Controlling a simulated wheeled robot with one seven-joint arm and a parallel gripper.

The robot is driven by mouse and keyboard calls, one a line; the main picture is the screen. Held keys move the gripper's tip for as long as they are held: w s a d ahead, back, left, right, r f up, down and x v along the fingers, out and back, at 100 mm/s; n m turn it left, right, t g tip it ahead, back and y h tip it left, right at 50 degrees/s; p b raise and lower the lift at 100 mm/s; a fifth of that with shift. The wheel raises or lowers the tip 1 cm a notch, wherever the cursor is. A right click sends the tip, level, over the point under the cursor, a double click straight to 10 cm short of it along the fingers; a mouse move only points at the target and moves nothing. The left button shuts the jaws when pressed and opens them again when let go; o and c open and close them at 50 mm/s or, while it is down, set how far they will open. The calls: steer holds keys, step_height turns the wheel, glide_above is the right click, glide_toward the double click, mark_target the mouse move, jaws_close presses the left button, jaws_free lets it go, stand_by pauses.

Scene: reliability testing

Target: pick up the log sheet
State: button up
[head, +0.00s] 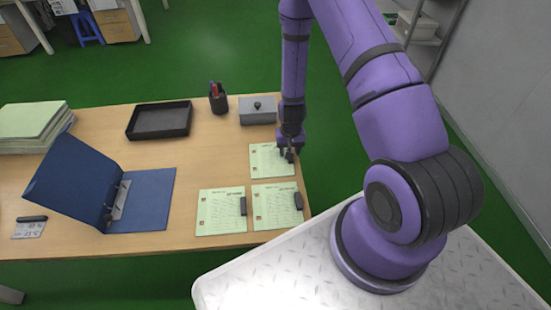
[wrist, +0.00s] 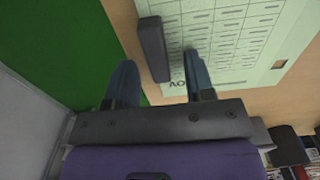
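Three pale green printed sheets lie flat on the wooden desk, each with a dark bar at its right edge where visible. The far sheet (head: 268,162) is under my gripper (head: 289,154); the other two are the near left sheet (head: 220,213) and the near right sheet (head: 275,207). I cannot tell from print which is the log sheet. In the wrist view my gripper (wrist: 158,62) is open, its two fingers apart on either side of the dark bar (wrist: 152,48) on the sheet (wrist: 235,38). Whether the fingers touch the sheet is unclear.
On the desk (head: 185,262) are an open blue binder (head: 145,200), a black tray (head: 160,120), a pen cup (head: 218,100), a grey box (head: 258,111) and a paper stack (head: 30,125). The desk's right edge is close to the far sheet.

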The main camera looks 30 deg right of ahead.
jaws_close()
steer(key=shift+r, duration=0.1)
